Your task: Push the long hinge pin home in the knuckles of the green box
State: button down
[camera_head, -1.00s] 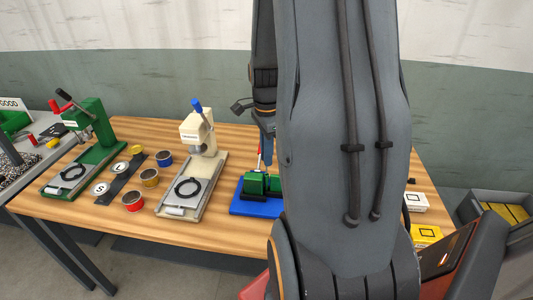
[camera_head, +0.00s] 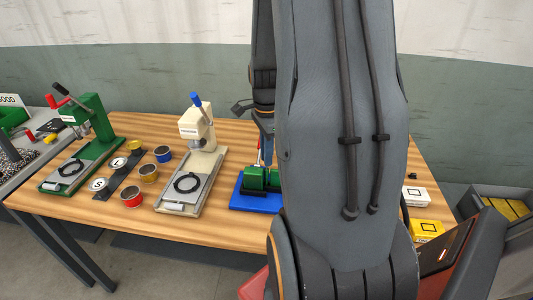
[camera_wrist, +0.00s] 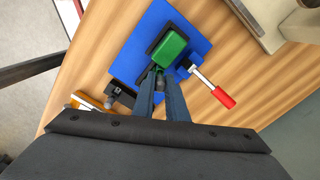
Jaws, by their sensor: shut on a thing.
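The green box (camera_wrist: 173,46) sits in a dark holder on a blue base plate (camera_wrist: 200,45) in the wrist view. In the head view the green box (camera_head: 256,178) and blue plate (camera_head: 254,204) show partly, with my arm covering their right side. My gripper (camera_wrist: 158,73) is at the near edge of the box in the wrist view, its fingers closed on a small grey piece that looks like the long hinge pin. The pin is mostly hidden by the fingers, and I cannot tell how far it sits in the knuckles.
A red-handled clamp (camera_wrist: 212,85) sticks out beside the box. A black block (camera_wrist: 121,94) stands at the plate's left corner. A cream press (camera_head: 197,130), a green press (camera_head: 92,118) and several tins stand to the left. White and yellow boxes (camera_head: 425,230) are at right.

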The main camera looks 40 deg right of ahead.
jog(key=shift+f, duration=0.5)
jog(key=c, duration=1.7)
grip_release()
jog(key=shift+r, duration=0.1)
jog(key=shift+r+b, duration=1.3)
jog(key=shift+r, duration=2.55)
jog(key=a+f+n+b, duration=0.1)
jog(key=a+f+n, duration=0.2)
jog(key=a+n, duration=0.4)
jog(key=s+a+f+n+t+b, duration=0.1)
jog(key=a+f+n+b, duration=0.1)
jog(key=a+n, duration=0.5)
jog(key=s+a+f+n+b, duration=0.1)
jog(key=a+f+n, duration=0.3)
jog(key=a+n, duration=0.4)
jog(key=shift+s+a+f+b, duration=0.15)
jog(key=shift+a+b, duration=0.1)
jog(key=shift+a, duration=0.35)
jog(key=shift+s+a+b, duration=0.1)
jog(key=shift+a+b, duration=0.15)
jog(key=shift+a, duration=0.3)
